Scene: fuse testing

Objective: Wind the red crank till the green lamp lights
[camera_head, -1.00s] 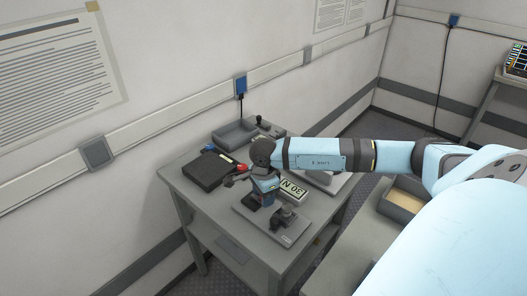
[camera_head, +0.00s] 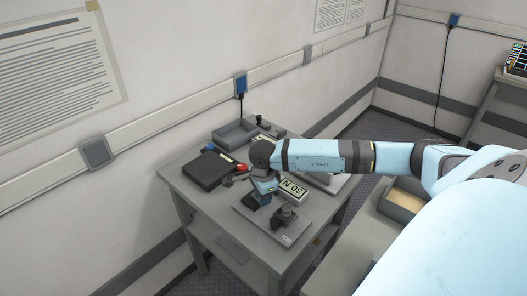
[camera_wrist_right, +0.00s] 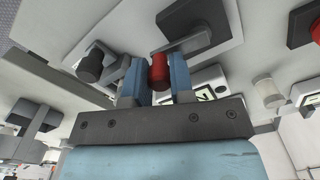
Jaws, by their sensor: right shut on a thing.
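My right gripper (camera_wrist_right: 156,80) is shut on a red cylindrical grip, which I take to be the crank's handle (camera_wrist_right: 159,66); it stands between the two blue fingers. A dark block on a pale plate (camera_wrist_right: 195,25) lies just beyond it. In the head view my right gripper (camera_head: 264,194) is low over the table, and its wrist hides the red handle. No lit green lamp shows in either view. A pale, unlit cylinder (camera_wrist_right: 268,92) stands at the right of the wrist view; I cannot tell whether it is the lamp. My left gripper is out of view.
A black case (camera_head: 209,170) with a red-ended piece (camera_head: 241,168) beside it sits left of my gripper. A block marked "30 N" (camera_head: 293,188) is close on the right. A device on a grey plate (camera_head: 283,221) stands in front.

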